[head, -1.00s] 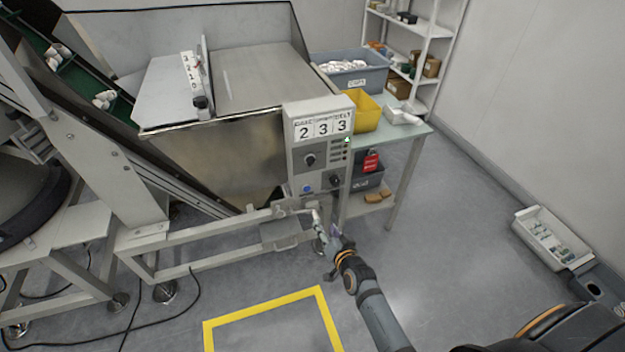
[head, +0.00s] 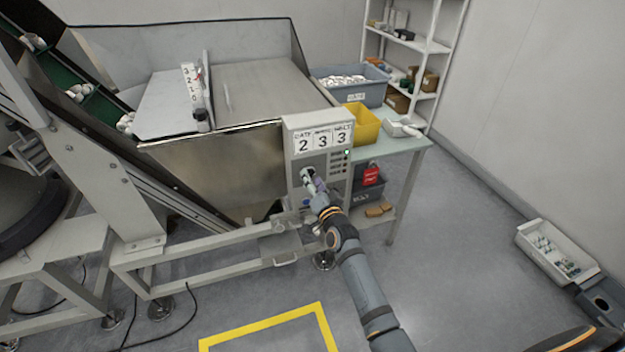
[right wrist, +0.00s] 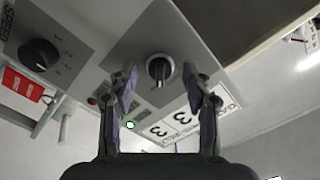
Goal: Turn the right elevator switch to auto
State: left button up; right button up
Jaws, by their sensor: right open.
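The control box (head: 291,150) with the number panel stands at the front right of the hopper. Its black selector switch (right wrist: 160,70) shows in the right wrist view on a grey plate, with a pale pointer line. My right gripper (head: 310,180) is at the box front and largely hides the switch in the head view. In the right wrist view the open fingers (right wrist: 160,84) stand on either side of the switch knob, apart from it as far as I can tell. The switch's position labels are not readable. My left gripper is not in view.
A black speed knob (right wrist: 38,55) and a red tag (right wrist: 22,84) are beside the switch in the right wrist view. A green lamp (head: 347,152) is lit on the box. A yellow bin (head: 362,124) stands on the table to the right.

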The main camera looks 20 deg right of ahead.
jog(key=shift+w, duration=0.35)
grip_shut()
